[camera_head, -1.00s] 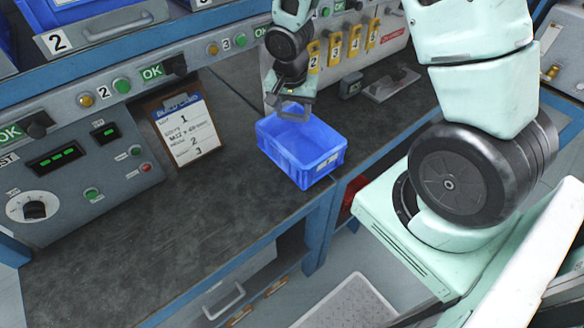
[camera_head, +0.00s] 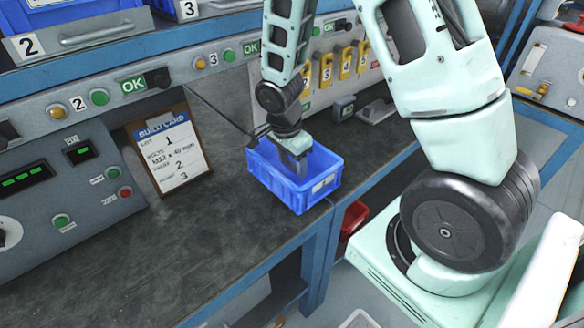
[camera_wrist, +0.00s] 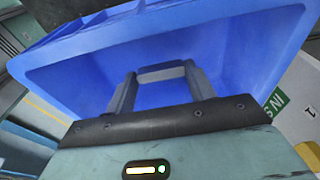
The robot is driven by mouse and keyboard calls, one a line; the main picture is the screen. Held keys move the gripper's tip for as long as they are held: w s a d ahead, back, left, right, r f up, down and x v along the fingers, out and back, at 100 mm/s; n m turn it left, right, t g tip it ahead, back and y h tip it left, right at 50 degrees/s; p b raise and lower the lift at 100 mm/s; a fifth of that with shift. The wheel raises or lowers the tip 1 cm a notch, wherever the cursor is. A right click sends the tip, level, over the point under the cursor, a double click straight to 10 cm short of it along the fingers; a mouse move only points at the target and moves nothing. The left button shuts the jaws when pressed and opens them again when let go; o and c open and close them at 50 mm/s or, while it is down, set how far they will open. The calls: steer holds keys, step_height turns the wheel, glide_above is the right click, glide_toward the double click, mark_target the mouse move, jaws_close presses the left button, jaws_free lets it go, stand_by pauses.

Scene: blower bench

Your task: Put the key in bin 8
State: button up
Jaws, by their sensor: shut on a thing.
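My gripper (camera_head: 296,168) points down into an open blue bin (camera_head: 273,185) on the dark bench top. In the wrist view my two fingers (camera_wrist: 160,85) are shut on a short grey bar, which I take to be the key (camera_wrist: 162,73). The key is held over the inside of the bin, whose blue walls (camera_wrist: 240,45) fill most of that view. I cannot tell whether the key touches the bin floor. The bin has a pale label on its front, too small to read. In the head view the key is not clearly visible.
A build card (camera_head: 170,150) on a clipboard leans against the control panel (camera_head: 70,185) left of the bin. Yellow numbered tags (camera_head: 345,65) hang behind. Blue drawers (camera_head: 85,25) sit on the shelf above. Bench top left of the bin is clear. A red bin (camera_head: 354,218) sits below, right.

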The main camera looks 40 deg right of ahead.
steer(key=shift+f, duration=1)
steer(key=shift+f, duration=0.15)
steer(key=o, duration=1.3)
